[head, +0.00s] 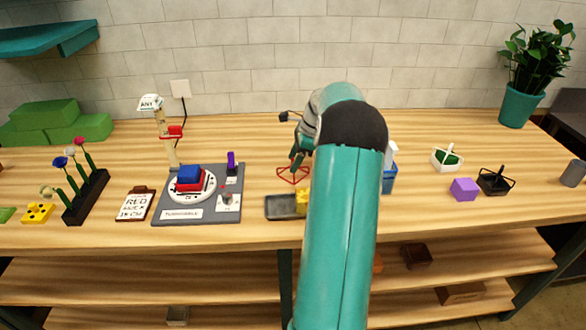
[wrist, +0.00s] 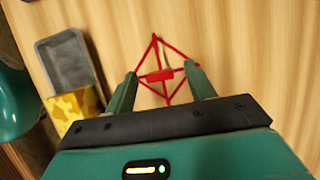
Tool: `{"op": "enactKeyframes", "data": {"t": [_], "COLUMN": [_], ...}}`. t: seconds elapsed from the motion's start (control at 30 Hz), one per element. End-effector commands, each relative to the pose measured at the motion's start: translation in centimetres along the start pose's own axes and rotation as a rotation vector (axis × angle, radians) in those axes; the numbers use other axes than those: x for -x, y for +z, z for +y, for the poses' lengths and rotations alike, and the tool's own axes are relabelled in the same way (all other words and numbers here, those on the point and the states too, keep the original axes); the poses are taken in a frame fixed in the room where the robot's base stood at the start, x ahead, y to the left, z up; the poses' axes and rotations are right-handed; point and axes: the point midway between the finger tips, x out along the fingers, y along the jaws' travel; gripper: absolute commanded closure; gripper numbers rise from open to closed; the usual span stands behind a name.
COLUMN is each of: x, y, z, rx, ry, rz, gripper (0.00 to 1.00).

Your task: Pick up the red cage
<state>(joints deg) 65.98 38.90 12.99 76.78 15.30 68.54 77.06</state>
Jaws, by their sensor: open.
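The red cage (wrist: 157,55) is a thin wire frame standing on the wooden table, with a small red block at its top. In the wrist view it lies just ahead of and between the two fingers of my gripper (wrist: 160,82), which is open. The red block shows between the fingertips; I cannot tell whether either finger touches it. In the head view the cage (head: 293,175) shows its base just left of my arm. My gripper (head: 297,160) is above it there, partly hidden by the arm.
A grey tray (wrist: 65,66) and a yellow patterned block (wrist: 72,106) sit close left of the gripper in the wrist view. A turntable station (head: 205,210) stands further left. A purple block (head: 463,189) and a black wire cage (head: 495,180) are at right.

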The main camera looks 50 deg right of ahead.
Motion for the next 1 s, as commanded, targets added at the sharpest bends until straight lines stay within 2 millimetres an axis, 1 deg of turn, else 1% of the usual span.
{"op": "enactKeyframes", "data": {"t": [0.1, 0.13, 0.27, 0.3, 0.37, 0.63, 0.77, 0.87, 1.0], "x": [0.0, 0.0, 0.1, 0.1, 0.1, 0.1, 0.5, 1.3, 3.2], "y": [0.0, 0.0, 0.0, 0.0, 0.0, 0.0, 0.2, 0.5, 1.3], "z": [0.0, 0.0, 0.0, 0.0, 0.0, 0.0, 0.0, -0.1, -0.1], "rx": [0.000, 0.000, 0.000, 0.000, 0.000, 0.000, 0.001, 0.001, 0.001], "ry": [0.000, 0.000, 0.000, 0.000, 0.000, 0.000, -0.001, -0.003, -0.004], "rz": [0.000, 0.000, 0.000, 0.000, 0.000, 0.000, 0.000, 0.001, 0.002], "gripper": [0.45, 0.47, 0.73, 0.81, 0.93, 0.93, 0.93, 0.93, 0.93]}}
